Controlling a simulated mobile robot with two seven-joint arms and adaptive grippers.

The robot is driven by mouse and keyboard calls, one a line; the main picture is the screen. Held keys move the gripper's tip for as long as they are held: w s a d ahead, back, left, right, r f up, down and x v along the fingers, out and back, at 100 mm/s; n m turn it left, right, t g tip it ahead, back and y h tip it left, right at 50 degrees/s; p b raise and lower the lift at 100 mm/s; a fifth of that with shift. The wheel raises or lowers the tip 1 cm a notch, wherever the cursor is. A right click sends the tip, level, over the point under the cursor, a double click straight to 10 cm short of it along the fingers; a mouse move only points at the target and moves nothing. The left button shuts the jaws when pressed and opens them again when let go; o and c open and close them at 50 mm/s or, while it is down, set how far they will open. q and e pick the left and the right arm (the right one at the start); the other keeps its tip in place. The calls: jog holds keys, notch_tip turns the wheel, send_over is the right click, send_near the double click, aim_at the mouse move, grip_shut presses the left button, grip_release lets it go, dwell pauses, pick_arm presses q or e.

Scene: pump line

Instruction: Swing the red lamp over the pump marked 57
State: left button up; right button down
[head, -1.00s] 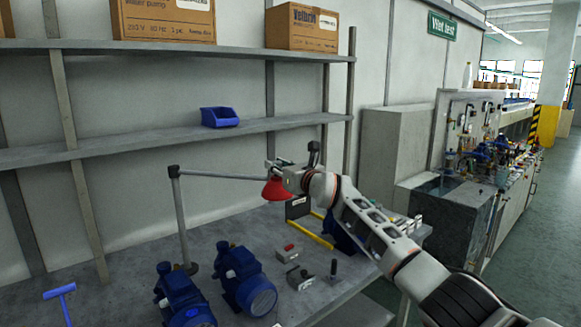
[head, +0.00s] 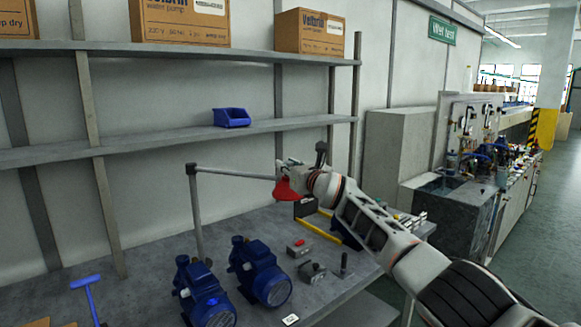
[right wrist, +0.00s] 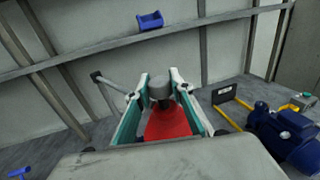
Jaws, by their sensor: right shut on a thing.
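The red lamp (head: 287,190) hangs at the end of a thin grey arm (head: 235,174) on a post at the back of the bench. My right gripper (head: 284,178) is shut at the top of the lamp; in the right wrist view, its fingers (right wrist: 160,88) straddle the grey neck above the red shade (right wrist: 168,125). Two blue pumps, one on the left (head: 203,293) and one beside it (head: 262,272), stand front left of the lamp. A third blue pump (right wrist: 285,135) is right of it, mostly behind my arm in the head view. I cannot read any number. My left gripper is out of view.
A red-button box (head: 299,248), a grey fitting (head: 313,272) and a dark peg (head: 344,264) stand on the bench (head: 150,290). Yellow bars (head: 322,228) lie near the lamp. A shelf with a blue bin (head: 231,117) runs behind. A blue T-shaped tool (head: 88,290) is at left.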

jog(key=shift+r, duration=0.15)
jog(key=c, duration=1.7)
grip_release()
notch_tip(320, 180, up, 10)
jog(key=shift+f, duration=0.1)
